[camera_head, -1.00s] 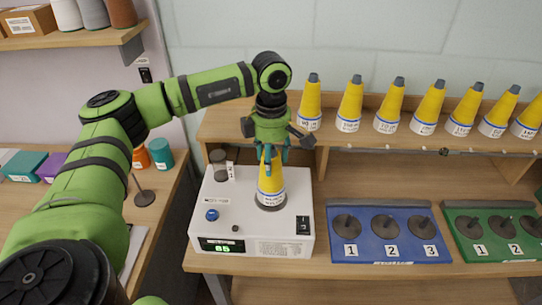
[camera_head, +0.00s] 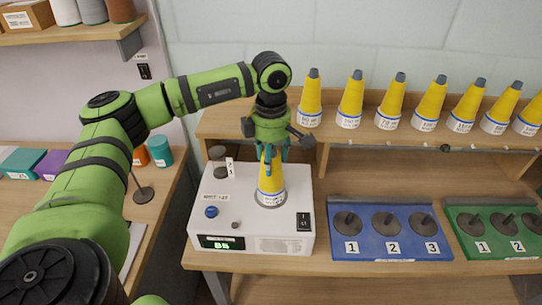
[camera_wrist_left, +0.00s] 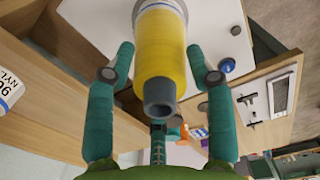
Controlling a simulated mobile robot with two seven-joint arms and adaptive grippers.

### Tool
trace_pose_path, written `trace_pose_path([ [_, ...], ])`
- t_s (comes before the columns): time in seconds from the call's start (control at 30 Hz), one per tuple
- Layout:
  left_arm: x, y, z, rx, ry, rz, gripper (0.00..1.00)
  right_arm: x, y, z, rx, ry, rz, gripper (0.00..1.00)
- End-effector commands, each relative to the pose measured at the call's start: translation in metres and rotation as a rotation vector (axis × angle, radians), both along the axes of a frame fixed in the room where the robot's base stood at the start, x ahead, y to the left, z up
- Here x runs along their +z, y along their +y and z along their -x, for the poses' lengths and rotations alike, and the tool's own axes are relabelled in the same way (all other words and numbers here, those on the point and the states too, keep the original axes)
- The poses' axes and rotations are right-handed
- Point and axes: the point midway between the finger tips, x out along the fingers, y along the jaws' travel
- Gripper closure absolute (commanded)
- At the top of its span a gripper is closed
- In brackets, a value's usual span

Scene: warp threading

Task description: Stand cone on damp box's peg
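The yellow cone (camera_head: 271,183) with a white label band stands upright on the round grey plate on top of the white damp box (camera_head: 291,224). The peg is hidden by the cone. My left gripper (camera_head: 275,155) is above the box, pointing down, with its fingers on either side of the cone's upper part. In the left wrist view, the cone (camera_wrist_left: 160,55) sits between the spread teal fingers of the left gripper (camera_wrist_left: 158,62), with narrow gaps visible on both sides. The fingers look open around it. My right gripper is not in view.
Several yellow cones stand on the shelf (camera_head: 330,145) behind. A blue tray (camera_head: 390,254) and a green tray (camera_head: 490,252) with numbered pegs lie to the right. A dark-based peg stand (camera_head: 144,195) is at left.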

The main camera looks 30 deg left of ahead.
Motion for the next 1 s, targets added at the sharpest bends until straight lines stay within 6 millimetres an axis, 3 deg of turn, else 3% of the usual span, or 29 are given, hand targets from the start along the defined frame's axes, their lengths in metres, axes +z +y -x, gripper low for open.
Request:
trace_pose_path([
  [0.03, 0.000, 0.000, 0.000, 0.000, -0.001, 0.000, 0.26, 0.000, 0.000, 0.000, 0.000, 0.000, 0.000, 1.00],
  [0.07, 0.000, 0.000, 0.000, 0.000, -0.001, 0.000, 0.19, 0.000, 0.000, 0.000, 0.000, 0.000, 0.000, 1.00],
  [0.4, 0.000, 0.000, 0.000, 0.000, 0.001, 0.000, 0.19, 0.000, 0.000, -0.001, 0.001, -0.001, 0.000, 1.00],
  [0.53, 0.009, 0.000, -0.001, 0.000, -0.002, 0.001, 0.19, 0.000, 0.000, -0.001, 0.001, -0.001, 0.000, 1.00],
  [1.0, 0.100, -0.001, 0.000, -0.001, -0.003, 0.002, 0.19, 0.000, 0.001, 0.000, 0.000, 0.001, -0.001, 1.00],
])
